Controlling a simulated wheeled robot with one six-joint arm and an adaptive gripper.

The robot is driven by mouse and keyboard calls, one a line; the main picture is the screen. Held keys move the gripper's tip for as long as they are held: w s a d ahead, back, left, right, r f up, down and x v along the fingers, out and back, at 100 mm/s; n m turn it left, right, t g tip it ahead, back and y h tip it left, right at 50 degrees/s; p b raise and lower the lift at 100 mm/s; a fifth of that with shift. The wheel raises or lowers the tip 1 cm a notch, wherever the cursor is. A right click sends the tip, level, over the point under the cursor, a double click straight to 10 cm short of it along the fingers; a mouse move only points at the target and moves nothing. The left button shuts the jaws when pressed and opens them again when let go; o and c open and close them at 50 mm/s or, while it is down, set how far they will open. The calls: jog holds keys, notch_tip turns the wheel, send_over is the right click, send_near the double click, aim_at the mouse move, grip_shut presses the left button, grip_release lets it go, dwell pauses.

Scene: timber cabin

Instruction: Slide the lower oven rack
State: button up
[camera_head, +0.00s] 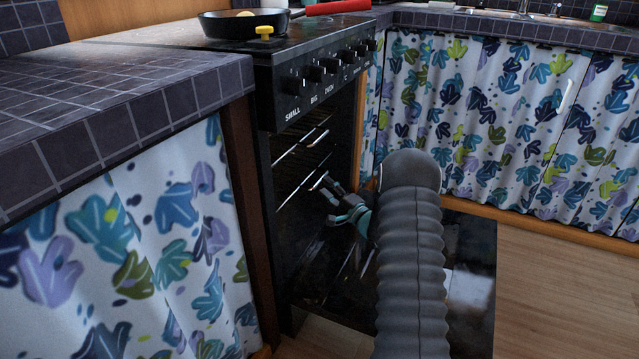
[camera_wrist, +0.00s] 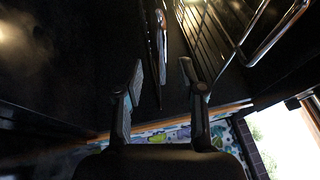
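The oven (camera_head: 320,75) stands open, with its door (camera_head: 465,245) folded down. Inside its dark cavity are an upper wire rack (camera_head: 300,146) and a lower wire rack (camera_head: 296,190). My gripper (camera_head: 324,188) is at the oven mouth beside the front of the lower rack. A thin metal edge (camera_wrist: 161,30), apparently a rack seen edge-on, lies beyond the gap. Another wire rack (camera_wrist: 228,35) spreads to the right. I cannot tell whether a finger touches the lower rack.
A tiled counter (camera_head: 120,100) with a leaf-patterned curtain (camera_head: 130,250) stands left of the oven. A pan (camera_head: 240,24) sits on the cooktop. More curtained cabinets (camera_head: 480,120) stand at the back right. The wooden floor (camera_head: 560,290) at the right is clear.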

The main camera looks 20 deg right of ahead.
jog(key=v, duration=0.7)
jog(key=shift+s, duration=0.1)
notch_tip(320, 180, up, 13)
jog(key=w+a+n+g+h+p, duration=0.2)
jog(key=a+n+h, duration=0.1)
jog(key=n+h, duration=0.15)
jog(key=s+a+r+n+g+h+p, duration=0.1)
jog(key=s+a+r+n+g+h, duration=0.2)
jog(key=s+r, duration=0.5)
jog(key=s+a+r+n+g+p, duration=0.1)
jog(key=s+a, duration=0.3)
jog(key=s, duration=0.7)
jog(key=s+a+r+n+g+p, duration=0.1)
jog(key=s+a+r+n+g, duration=0.1)
jog(key=s, duration=1)
jog(key=s+a+r+n+g+p, duration=0.1)
jog(key=s+a+n+g, duration=0.3)
jog(key=s+a, duration=0.3)
jog(key=s+g, duration=0.1)
jog(key=s, duration=0.4)
jog(key=shift+a+r+p, duration=0.25)
jog(key=shift+p, duration=0.1)
